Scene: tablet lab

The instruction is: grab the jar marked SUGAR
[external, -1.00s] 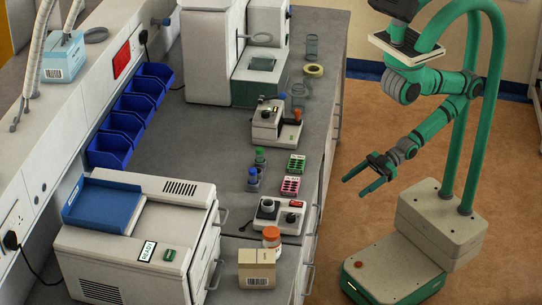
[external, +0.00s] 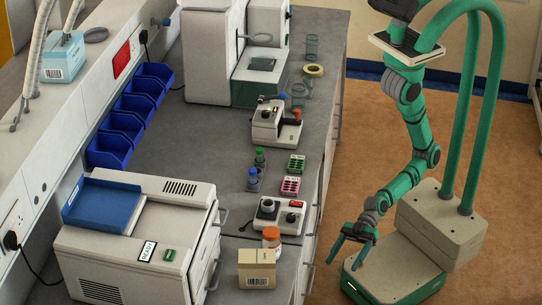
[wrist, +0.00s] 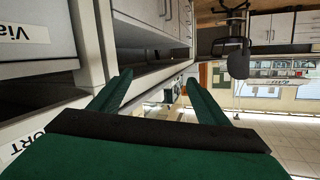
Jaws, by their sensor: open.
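No label reading SUGAR can be made out in any view. A small jar with an orange lid (external: 271,238) stands on the bench near its front edge, just behind a cardboard box; any writing on it is too small to read. My gripper (external: 342,266) is open and empty, off the bench to the right of the jar and apart from it, pointing downward near my base. In the wrist view my gripper (wrist: 160,78) has its two green fingers spread with nothing between them, and no jar shows.
The cardboard box (external: 257,270) stands in front of the jar. A stirrer-like device (external: 280,214) and pink rack (external: 290,185) sit behind it. A white bench machine (external: 140,245) is at left. Cabinet fronts (wrist: 150,12) show in the wrist view.

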